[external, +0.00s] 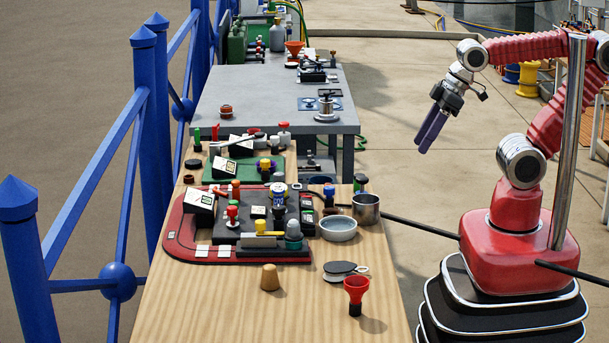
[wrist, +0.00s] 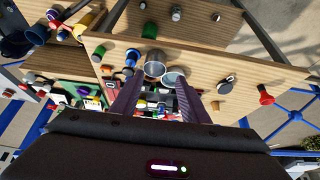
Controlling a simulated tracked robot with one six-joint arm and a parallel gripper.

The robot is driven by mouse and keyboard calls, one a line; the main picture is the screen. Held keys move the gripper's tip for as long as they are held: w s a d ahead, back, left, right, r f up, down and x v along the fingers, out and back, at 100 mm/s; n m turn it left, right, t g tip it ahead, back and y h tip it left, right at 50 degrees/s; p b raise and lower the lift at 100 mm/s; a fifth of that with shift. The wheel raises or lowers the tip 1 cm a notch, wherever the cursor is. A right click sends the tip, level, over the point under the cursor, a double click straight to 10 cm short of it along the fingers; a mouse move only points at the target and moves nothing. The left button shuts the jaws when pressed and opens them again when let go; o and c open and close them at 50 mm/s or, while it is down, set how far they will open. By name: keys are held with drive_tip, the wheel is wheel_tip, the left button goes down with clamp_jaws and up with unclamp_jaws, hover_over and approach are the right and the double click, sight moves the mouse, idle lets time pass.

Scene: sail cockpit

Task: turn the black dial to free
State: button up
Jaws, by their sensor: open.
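A black board (external: 262,238) with a red border (external: 205,252) lies on the wooden table and carries several small knobs, levers and cards. I cannot tell which part is the black dial, nor read any marking that says free. My gripper (external: 427,146) hangs in the air to the right of the tables, purple fingers pointing down, apart from everything. In the wrist view my gripper (wrist: 157,84) is open and empty. The board is partly hidden behind the fingers there.
A metal cup (external: 366,208), a grey bowl (external: 338,229) and a red funnel (external: 356,288) stand along the table's right side. A tan cork (external: 270,278) stands in front of the board. Blue railings (external: 155,130) run along the left. Free floor lies between the tables and my base.

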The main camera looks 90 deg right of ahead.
drive_tip(key=f, duration=0.1)
drive_tip(key=n+g+y, duration=0.3)
drive_tip(key=n, duration=0.3)
approach(279, 206)
drive_tip(key=s+d+r, duration=0.2)
drive_tip(key=s+d, duration=0.1)
drive_tip(key=s, duration=0.1)
drive_tip(key=w+r+n, duration=0.1)
drive_tip(key=w+a+r+n, duration=0.1)
drive_tip(key=r+n, duration=0.1)
drive_tip(key=shift+a+t, duration=0.25)
drive_tip(key=shift+t, duration=0.05)
drive_tip(key=shift+f, duration=0.1)
drive_tip(key=x, duration=1.3)
drive_tip(key=shift+w+a+f, duration=0.15)
drive_tip(key=shift+f, duration=0.1)
drive_tip(key=shift+c, duration=0.6)
